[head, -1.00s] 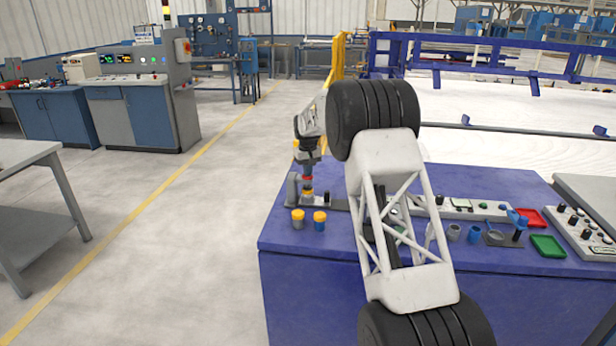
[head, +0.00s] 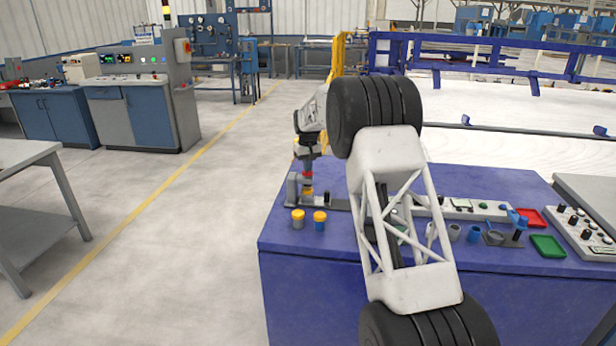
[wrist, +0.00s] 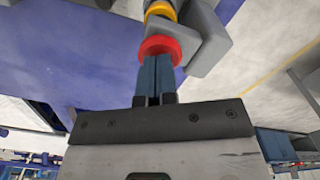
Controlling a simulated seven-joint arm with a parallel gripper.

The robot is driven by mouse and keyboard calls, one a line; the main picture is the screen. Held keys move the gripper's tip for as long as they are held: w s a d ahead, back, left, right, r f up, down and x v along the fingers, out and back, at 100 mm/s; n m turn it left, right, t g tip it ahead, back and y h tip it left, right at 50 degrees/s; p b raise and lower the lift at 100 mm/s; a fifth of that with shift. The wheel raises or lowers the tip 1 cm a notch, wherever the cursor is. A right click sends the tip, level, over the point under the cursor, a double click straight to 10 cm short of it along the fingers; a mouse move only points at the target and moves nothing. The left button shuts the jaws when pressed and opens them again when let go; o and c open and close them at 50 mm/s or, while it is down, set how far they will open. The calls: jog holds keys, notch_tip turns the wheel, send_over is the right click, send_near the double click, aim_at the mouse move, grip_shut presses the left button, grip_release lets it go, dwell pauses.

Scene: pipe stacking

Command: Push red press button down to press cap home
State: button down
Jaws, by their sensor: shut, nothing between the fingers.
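The red press button (head: 308,175) stands on the grey press fixture (head: 292,190) at the left end of the blue workbench. A yellow cap (head: 308,191) shows below the button. My gripper (head: 307,166) points down right above the button, fingers together and empty. In the wrist view, the blue-grey fingertips (wrist: 158,62) meet the red button (wrist: 160,45) and hide part of it. The yellow cap (wrist: 160,9) shows beyond it, beside the grey fixture (wrist: 207,42). Whether the tips touch or sit just off the button, I cannot tell. The cap's seat is hidden.
Two yellow-capped pieces, one grey (head: 298,218) and one blue (head: 319,220), stand in front of the fixture. A black post (head: 326,198) is close on its right. Cups, a red tray (head: 530,217) and a green tray (head: 548,245) lie farther right.

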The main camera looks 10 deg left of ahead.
jog(key=shift+r, duration=2.45)
